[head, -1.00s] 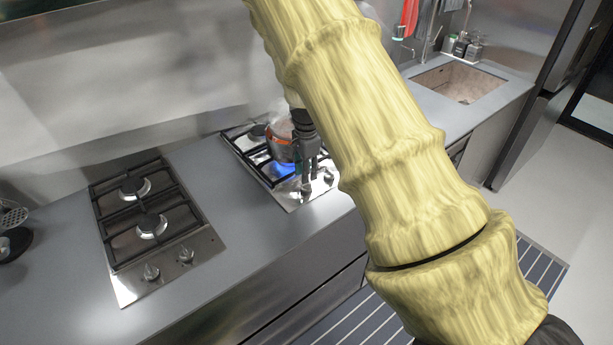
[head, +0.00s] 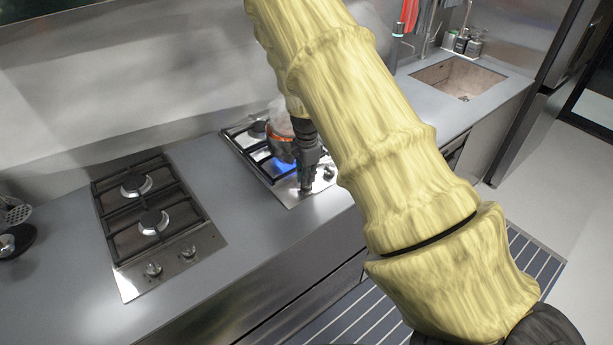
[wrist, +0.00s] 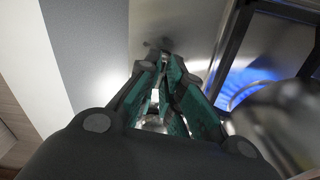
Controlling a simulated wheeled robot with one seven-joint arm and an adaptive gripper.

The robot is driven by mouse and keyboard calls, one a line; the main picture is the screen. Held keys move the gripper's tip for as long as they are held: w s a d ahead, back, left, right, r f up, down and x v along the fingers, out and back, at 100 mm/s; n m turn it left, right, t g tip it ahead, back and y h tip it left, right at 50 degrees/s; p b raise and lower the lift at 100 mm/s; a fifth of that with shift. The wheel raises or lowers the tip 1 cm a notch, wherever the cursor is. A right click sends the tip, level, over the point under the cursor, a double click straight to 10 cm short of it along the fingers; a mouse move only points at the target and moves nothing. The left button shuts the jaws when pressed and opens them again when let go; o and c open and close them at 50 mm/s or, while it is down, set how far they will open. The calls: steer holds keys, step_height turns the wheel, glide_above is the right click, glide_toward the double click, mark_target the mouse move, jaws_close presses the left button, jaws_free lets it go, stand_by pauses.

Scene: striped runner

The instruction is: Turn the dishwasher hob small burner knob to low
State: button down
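The small hob (head: 293,200) on the right of the counter has a lit blue flame under a pot (head: 281,146). One of its knobs (head: 329,174) shows just right of my gripper. My gripper (head: 306,187) points down at the hob's front edge and hides the plate behind it. In the wrist view my fingers (wrist: 164,68) have green pads and their tips are close together near the steel plate. A shiny piece (wrist: 153,122) shows between them; I cannot tell whether it is a knob or whether the fingers touch it.
A second, unlit hob (head: 154,222) with two knobs stands on the counter at left. The pot and flame are close beside my gripper; the flame glows at right in the wrist view (wrist: 262,75). A sink (head: 459,77) lies at the back right. Bare counter lies between the hobs.

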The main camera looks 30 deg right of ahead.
steer(key=shift+n, duration=0.3)
steer(key=n+b, duration=0.2)
steer(key=n, duration=0.2)
steer(key=shift+n, duration=0.4)
steer(key=n+b, duration=0.1)
steer(key=n, duration=0.5)
steer(key=n+b, duration=0.1)
steer(key=n, duration=0.3)
steer(key=shift+n, duration=2.1)
steer(key=c, duration=1.6)
jaws_free()
steer(key=shift+o, duration=0.2)
